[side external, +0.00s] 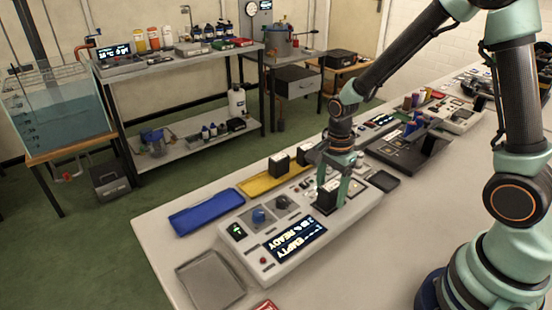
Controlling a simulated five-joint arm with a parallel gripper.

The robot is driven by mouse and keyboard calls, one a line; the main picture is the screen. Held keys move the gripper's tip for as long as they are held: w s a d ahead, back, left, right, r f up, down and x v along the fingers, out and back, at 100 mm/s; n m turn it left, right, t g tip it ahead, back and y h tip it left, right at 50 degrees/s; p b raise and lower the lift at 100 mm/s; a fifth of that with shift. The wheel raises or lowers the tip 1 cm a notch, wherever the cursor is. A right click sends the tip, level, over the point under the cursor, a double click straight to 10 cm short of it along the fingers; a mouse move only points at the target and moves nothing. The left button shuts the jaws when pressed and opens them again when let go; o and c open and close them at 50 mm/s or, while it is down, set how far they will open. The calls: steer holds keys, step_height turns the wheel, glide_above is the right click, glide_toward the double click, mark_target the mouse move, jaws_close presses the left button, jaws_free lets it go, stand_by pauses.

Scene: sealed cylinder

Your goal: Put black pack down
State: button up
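My gripper (334,190) points down over the right part of the white console (355,212). Its green fingers are shut on a black pack (327,198), which is upright at the console's top. I cannot tell whether the pack's base touches the console; its lower end is partly hidden. Two other black packs, one on the left (279,164) and one on the right (303,155), stand at the yellow tray (256,188) behind the console. The console's screen (298,238) reads "EMPTY" and "READY".
A blue tray (206,212) lies left of the yellow one. An empty grey tray (210,280) lies in front left, and a small dark tray (384,181) right of my gripper. A black device (408,150) stands farther back.

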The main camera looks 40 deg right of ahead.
steer(key=shift+r, duration=0.1)
step_height(320, 180, up, 12)
step_height(320, 180, up, 4)
steer(key=n+t, duration=0.2)
steer(key=n, duration=0.4)
glide_above(331, 185)
steer(key=s, duration=0.2)
steer(key=s+r+n+t, duration=0.1)
steer(key=n, duration=0.3)
steer(key=s+r+n+t, duration=0.1)
steer(key=s+n, duration=0.1)
steer(key=n, duration=0.2)
steer(key=s+r+n+t, duration=0.1)
steer(key=n, duration=0.3)
steer(key=shift+s+a+r+t, duration=0.25)
steer(key=shift+s+t, duration=0.05)
steer(key=shift+s, duration=0.05)
stand_by(0.5)
